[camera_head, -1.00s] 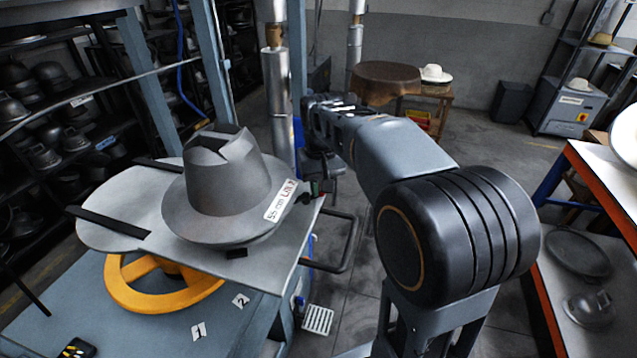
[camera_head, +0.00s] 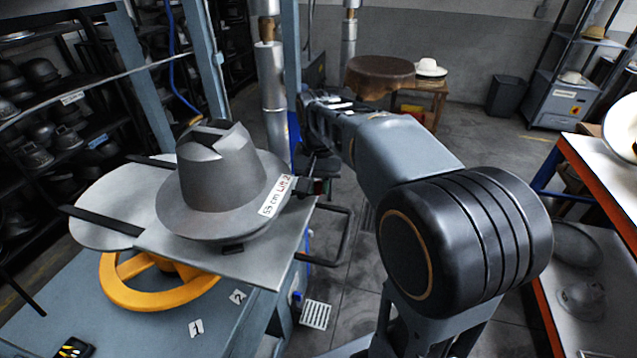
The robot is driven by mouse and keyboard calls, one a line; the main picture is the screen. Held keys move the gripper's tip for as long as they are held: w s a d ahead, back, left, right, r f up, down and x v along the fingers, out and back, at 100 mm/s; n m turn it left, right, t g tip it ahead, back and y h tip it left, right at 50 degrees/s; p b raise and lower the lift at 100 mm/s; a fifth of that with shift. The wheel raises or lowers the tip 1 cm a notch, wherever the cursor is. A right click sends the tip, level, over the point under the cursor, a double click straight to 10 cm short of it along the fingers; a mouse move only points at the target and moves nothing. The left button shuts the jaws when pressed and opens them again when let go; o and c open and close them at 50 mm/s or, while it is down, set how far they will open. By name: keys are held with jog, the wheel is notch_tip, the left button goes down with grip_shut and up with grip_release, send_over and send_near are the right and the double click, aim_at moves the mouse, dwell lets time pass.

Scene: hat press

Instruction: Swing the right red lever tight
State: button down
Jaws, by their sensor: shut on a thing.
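A grey metal hat form (camera_head: 215,170) with a white size label stands on a flat grey plate (camera_head: 270,255) of the press. My gripper (camera_head: 312,187) is at the right side of the brim, near the plate's right edge. It shows small and dark, with its fingers largely hidden by shadow and by my arm. A small patch of red (camera_head: 319,187) shows at the gripper, apparently part of the right red lever. The jaws are closed on it. The rest of the lever, and how far it is turned, cannot be made out.
A yellow handwheel (camera_head: 150,300) sits under the plate, above a blue-grey base (camera_head: 120,325) with tags 1 and 2. A dark bent bar (camera_head: 345,240) juts out right of the press. A white-topped table with an orange edge (camera_head: 590,190) stands at the right.

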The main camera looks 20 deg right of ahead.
jog(key=c, duration=1)
grip_release()
jog(key=shift+r, duration=0.1)
notch_tip(320, 180, up, 14)
jog(key=shift+f, duration=0.2)
